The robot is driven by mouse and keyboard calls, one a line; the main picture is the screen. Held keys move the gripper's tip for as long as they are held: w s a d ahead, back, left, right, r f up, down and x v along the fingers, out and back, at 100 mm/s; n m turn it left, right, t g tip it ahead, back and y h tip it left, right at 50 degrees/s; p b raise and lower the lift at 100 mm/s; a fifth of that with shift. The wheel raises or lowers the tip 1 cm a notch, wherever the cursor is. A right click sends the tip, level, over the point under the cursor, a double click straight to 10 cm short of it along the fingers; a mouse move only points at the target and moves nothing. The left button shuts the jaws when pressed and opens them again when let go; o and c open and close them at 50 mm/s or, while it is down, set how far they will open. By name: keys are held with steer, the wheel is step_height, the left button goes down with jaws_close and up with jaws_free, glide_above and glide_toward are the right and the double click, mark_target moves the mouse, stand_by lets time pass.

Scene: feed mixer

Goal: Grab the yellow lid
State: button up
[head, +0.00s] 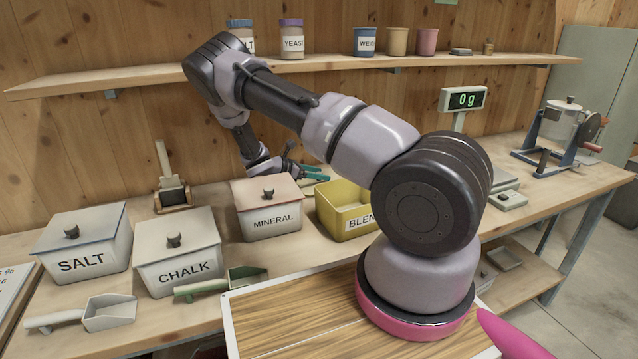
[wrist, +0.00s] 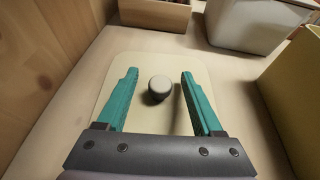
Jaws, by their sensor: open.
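The pale yellow lid (wrist: 158,117) lies flat on the bench in the wrist view, with a round grey knob (wrist: 160,86) at its middle. My gripper (wrist: 160,74) is open above the lid, with one teal finger on each side of the knob and a gap on both sides. No contact with the knob shows. In the head view my gripper (head: 312,171) is partly hidden by the arm and bins, behind the mineral bin. The open yellow blend bin (head: 345,215) stands to its right there.
The mineral bin (head: 270,218) stands close in front of my gripper. Chalk (head: 178,258) and salt (head: 82,252) bins stand further left. The wooden wall (wrist: 40,60) is close on the left in the wrist view. A shelf (head: 150,78) with jars runs above the bench.

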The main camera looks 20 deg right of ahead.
steer(key=shift+d+f, duration=0.1)
jaws_close()
